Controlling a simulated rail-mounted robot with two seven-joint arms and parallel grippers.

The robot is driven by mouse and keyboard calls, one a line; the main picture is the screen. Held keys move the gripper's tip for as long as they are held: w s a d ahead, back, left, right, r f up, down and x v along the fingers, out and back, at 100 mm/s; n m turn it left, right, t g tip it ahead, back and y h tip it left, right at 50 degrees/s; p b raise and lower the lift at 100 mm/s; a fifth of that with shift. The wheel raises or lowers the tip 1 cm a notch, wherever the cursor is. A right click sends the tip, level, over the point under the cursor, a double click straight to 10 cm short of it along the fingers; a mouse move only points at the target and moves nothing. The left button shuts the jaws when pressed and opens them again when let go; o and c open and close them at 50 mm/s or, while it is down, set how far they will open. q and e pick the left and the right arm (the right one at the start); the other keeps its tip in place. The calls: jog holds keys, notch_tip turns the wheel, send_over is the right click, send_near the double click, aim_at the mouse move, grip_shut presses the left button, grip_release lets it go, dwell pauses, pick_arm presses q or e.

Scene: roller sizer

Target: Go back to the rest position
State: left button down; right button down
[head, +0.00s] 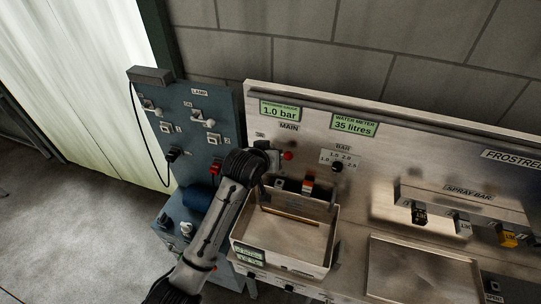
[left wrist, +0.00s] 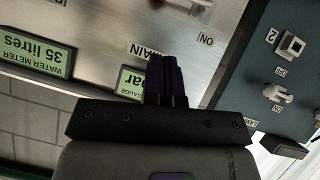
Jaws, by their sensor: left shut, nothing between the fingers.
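My left arm comes up from the bottom of the head view and ends in front of the left edge of the steel panel (head: 400,140), beside the MAIN label. Its fingers are hard to make out there. In the left wrist view my left gripper (left wrist: 164,62) is shut and empty. Its dark fingers overlap the MAIN label (left wrist: 150,50), with a pale MAIN switch lever (left wrist: 190,5) beyond the tips at the top edge. I cannot tell whether the fingers touch the panel. My right gripper is in neither view.
A steel basin (head: 322,268) stands below the arm's end. A blue-grey lamp panel (head: 200,103) is on the left. Gauges read 1.0 bar (head: 281,111) and 35 litres (head: 354,124). A spray bar (head: 468,200) juts out at right. Open floor (head: 70,230) lies at left.

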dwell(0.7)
pick_arm(q)
jog(key=s+a+r+m+t, duration=0.1)
jog(key=s+a+r+m, duration=0.3)
jog(key=r, duration=0.5)
jog(key=s+a+n+y, duration=0.2)
jog(key=s+a, duration=0.2)
jog(key=s, duration=0.4)
jog(key=s+a+f+g, duration=0.2)
jog(key=s+a+f, duration=0.1)
jog(key=s+f, duration=0.6)
jog(key=s+a+f+n+g+y+p, duration=0.1)
jog(key=s+a+f+g, duration=0.2)
jog(key=s+f, duration=0.6)
jog(key=s+a+f+g+y+p, duration=0.1)
jog(key=s+a+f+g, duration=0.2)
jog(key=s+f, duration=0.7)
jog(key=s+a, duration=0.1)
jog(key=s, duration=0.6)
jog(key=shift+n, duration=0.3)
jog(key=shift+s, duration=0.1)
